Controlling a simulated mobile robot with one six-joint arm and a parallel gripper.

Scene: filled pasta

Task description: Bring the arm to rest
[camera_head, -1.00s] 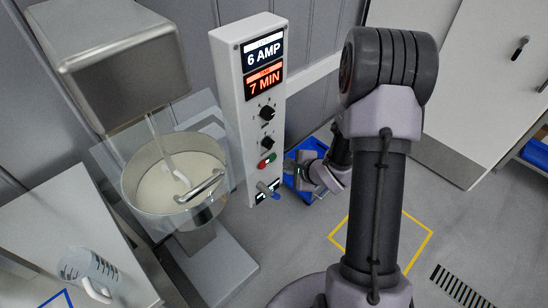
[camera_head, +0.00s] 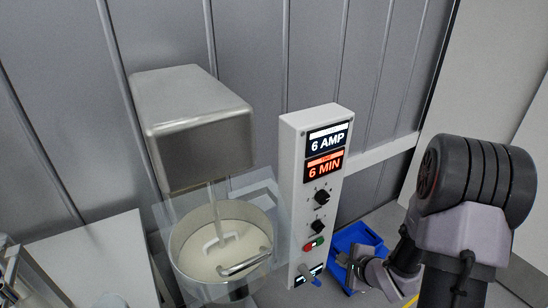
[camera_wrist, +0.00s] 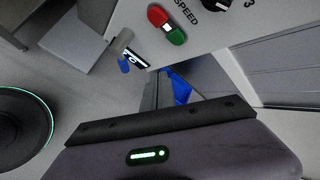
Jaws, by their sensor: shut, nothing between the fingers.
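My arm is folded at the right of the head view, with its thick dark joint uppermost. My gripper (camera_head: 347,262) is low beside the control panel (camera_head: 312,190), in front of the blue bin (camera_head: 352,243). It is shut and holds nothing. Whether it touches the panel or bin I cannot tell. The panel's red button (camera_wrist: 157,17), green button (camera_wrist: 176,37) and blue lever (camera_wrist: 124,65) show beyond.
A mixer (camera_head: 195,120) with a bowl (camera_head: 190,275) of pale cream stands left of the panel behind a clear guard. The panel reads 6 AMP and 6 MIN. A white table (camera_head: 95,260) is at the left. A grey wall closes the back.

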